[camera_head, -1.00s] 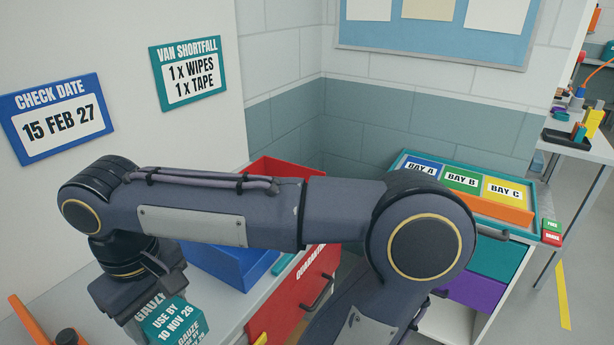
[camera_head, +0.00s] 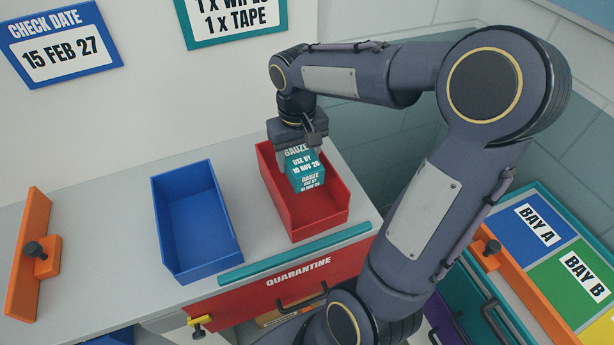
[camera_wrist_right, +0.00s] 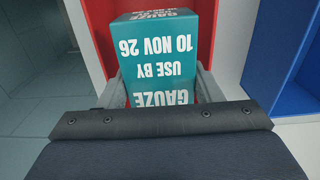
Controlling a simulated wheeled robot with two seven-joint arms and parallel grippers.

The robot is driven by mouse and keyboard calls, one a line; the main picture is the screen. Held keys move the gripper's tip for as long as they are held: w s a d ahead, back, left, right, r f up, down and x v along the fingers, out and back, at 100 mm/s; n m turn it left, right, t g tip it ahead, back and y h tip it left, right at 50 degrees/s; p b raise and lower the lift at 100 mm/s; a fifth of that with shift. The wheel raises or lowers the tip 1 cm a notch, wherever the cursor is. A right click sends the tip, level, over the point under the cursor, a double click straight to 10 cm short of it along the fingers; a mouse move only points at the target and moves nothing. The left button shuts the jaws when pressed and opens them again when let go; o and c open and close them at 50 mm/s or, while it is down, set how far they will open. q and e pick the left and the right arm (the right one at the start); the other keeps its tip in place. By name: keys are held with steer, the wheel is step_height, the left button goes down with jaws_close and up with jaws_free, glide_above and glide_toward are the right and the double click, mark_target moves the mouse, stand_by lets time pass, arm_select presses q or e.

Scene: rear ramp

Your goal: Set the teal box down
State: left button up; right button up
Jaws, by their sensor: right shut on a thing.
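The teal box (camera_head: 306,172), marked GAUZE, USE BY 10 NOV 26, is in my right gripper (camera_head: 299,152). The gripper points down over the red bin (camera_head: 335,208) and is shut on the box. The box is upright, within the bin's outline in the head view; I cannot tell whether it touches the bin floor. In the right wrist view the teal box (camera_wrist_right: 165,60) sits between the two grey fingers, with the red bin (camera_wrist_right: 228,40) behind it. My left gripper is not in view.
An empty blue bin (camera_head: 195,220) stands left of the red bin. A teal strip (camera_head: 295,252) runs along the counter's front edge, above the red QUARANTINE drawer (camera_head: 275,290). An orange panel (camera_head: 25,255) stands at far left.

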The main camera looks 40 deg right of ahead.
steer(key=f, duration=0.6)
steer(key=shift+w+d+f, duration=0.3)
steer(key=shift+d+f, duration=0.05)
steer(key=shift+f+p, duration=0.3)
steer(key=shift+f, duration=1.65)
steer(key=shift+f, duration=0.1)
steer(key=o, duration=1.1)
